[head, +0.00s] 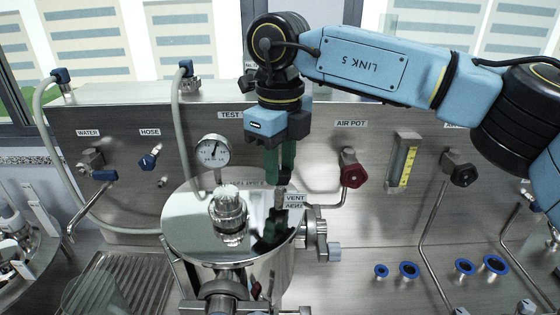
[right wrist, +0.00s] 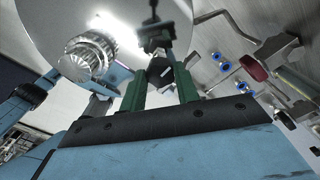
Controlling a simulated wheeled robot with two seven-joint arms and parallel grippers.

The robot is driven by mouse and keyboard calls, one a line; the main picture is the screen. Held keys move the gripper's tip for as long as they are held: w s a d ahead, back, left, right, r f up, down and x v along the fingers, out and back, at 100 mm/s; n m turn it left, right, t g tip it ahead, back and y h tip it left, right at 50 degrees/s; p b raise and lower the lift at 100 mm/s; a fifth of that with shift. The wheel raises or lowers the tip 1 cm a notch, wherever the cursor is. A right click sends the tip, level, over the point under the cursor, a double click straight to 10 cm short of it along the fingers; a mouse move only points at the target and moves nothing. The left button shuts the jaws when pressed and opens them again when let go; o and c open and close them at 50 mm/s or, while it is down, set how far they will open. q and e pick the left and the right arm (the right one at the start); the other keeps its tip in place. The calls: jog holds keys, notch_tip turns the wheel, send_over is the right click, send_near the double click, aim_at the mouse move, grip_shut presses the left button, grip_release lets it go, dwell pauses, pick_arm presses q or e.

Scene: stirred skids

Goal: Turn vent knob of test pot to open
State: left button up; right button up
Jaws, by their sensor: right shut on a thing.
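The test pot (head: 185,235) is a shiny steel vessel with a flat lid, standing at the panel below the cut-off TEST label. My right gripper (head: 279,182) reaches down from above to the right part of the lid, beside the VENT tag (head: 294,199). In the right wrist view its green fingers (right wrist: 160,88) are shut on the dark vent knob (right wrist: 160,70). The fingers hide much of the knob, and its turn angle cannot be read. My left gripper is not in view.
A round gauge (head: 212,151) rises behind the pot. A red AIR POT knob (head: 353,175) and a yellow-scaled flow meter (head: 405,162) are on the panel at right.

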jog(key=n, duration=0.7)
jog(key=n+p, duration=0.1)
jog(key=n, duration=0.5)
jog(key=shift+n, duration=0.3)
jog(key=n, duration=0.4)
jog(key=shift+n, duration=2.2)
jog(key=o, duration=1)
